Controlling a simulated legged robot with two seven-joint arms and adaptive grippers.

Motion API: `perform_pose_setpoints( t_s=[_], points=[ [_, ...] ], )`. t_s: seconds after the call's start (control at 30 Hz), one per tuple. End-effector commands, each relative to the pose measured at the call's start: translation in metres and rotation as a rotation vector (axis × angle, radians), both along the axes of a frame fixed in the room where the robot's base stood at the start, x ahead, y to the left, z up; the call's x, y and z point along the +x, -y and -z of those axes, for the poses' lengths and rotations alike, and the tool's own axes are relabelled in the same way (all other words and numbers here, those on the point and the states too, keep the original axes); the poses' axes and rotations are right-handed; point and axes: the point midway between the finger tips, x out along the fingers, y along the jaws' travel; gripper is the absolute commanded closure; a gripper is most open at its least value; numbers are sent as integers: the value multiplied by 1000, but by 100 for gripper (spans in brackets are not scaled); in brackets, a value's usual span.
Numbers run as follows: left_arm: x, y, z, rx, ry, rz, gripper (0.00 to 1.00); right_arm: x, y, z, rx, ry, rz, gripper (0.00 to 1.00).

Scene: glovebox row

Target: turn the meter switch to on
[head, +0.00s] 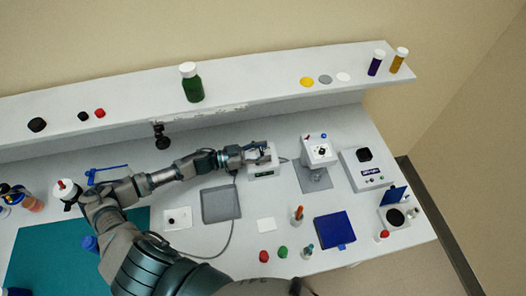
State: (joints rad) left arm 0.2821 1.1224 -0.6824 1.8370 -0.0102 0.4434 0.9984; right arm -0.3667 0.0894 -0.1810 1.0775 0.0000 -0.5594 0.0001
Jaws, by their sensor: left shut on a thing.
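The meter (264,174) is a small white box with a dark display showing green, on the bench right of centre. A grey cable runs from its area down across the bench. My left gripper (258,154) reaches in from the left and lies over the top of the meter. Its fingers are closed at the meter's upper part, on what appears to be the switch. The fingers hide the switch, so its position cannot be read. My right gripper is not in view.
Right of the meter stand a white device on a grey plate (315,180) and a white box with a black top part (368,178). A grey pad (221,204) lies left. A blue square (334,229) and small bottles stand in front. A shelf (240,92) runs behind.

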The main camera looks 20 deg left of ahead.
Motion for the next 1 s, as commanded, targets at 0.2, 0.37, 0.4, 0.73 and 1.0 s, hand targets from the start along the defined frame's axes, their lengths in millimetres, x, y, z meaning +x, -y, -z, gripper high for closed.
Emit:
perform_pose_setpoints(
  t_s=[0.2,0.37,0.4,0.73,1.0],
  points=[
    [2,-3,2,6,-1,161,86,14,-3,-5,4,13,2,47],
    [2,-2,4,5,-4,285,86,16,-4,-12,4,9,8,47],
    [2,-3,4,4,-4,313,86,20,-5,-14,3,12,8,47],
    [2,-3,5,3,-6,486,86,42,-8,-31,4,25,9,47],
    [2,-3,4,2,-7,536,86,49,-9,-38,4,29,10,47]
  ],
)
